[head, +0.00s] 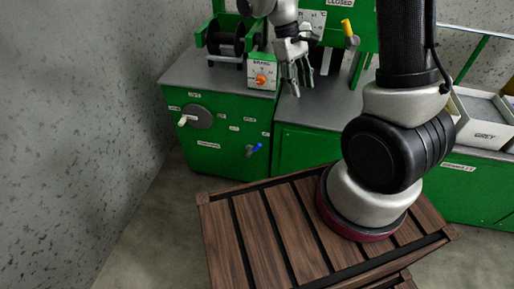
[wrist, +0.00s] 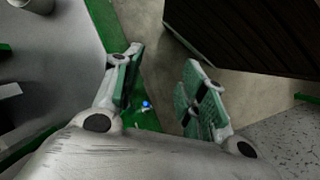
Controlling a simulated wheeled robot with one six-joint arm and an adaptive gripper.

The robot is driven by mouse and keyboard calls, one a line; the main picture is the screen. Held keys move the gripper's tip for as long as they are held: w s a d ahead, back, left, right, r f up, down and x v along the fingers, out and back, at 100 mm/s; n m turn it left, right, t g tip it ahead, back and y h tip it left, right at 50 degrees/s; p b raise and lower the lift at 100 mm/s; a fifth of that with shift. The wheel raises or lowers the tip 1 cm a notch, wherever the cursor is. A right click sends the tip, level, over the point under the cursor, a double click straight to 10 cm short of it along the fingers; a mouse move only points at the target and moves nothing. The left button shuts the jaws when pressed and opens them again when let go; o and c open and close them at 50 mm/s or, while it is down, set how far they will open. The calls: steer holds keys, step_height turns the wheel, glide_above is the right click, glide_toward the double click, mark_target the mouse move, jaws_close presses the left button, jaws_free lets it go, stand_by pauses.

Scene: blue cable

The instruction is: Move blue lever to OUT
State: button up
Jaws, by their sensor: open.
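The blue lever (head: 253,149) sticks out low on the right part of the green cabinet front (head: 225,130), with small white labels around it that are too small to read. In the wrist view the blue lever (wrist: 146,104) shows as a small blue spot between the fingers, some distance beyond them. My gripper (head: 296,88) is open and empty, fingers pointing down, above the front edge of the grey counter. It is higher than the lever and to its right in the head view. The wrist view shows both fingers apart (wrist: 163,95).
A white lever (head: 187,120) on a round grey plate is left of the blue one. An orange knob (head: 261,78) and a black spool (head: 228,40) stand on the counter. A yellow-topped lever (head: 347,28) is behind. A wooden slatted platform (head: 270,225) lies in front.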

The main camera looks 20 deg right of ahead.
steer(key=w+a+f+n+h, duration=0.1)
steer(key=w+f, duration=0.3)
steer(key=f, duration=0.9)
steer(key=w+a+f+n+t, duration=0.1)
steer(key=w+a+f+n, duration=0.3)
steer(key=f, duration=0.9)
steer(key=w+a+f+n+h, duration=0.1)
steer(key=w+f, duration=0.5)
steer(key=f, duration=0.7)
steer(key=shift+w+a+f+n+t+h, duration=0.1)
steer(key=shift+a+n+t+h, duration=0.2)
steer(key=shift+a+n, duration=0.7)
steer(key=n+t, duration=0.1)
glide_above(256, 146)
steer(key=a, duration=0.2)
steer(key=shift+w+a+f, duration=0.15)
steer(key=shift+w+f, duration=0.05)
steer(key=shift+w, duration=0.1)
steer(key=x, duration=0.7)
steer(key=shift+w+a+f, duration=0.1)
steer(key=shift+a, duration=0.05)
jaws_close()
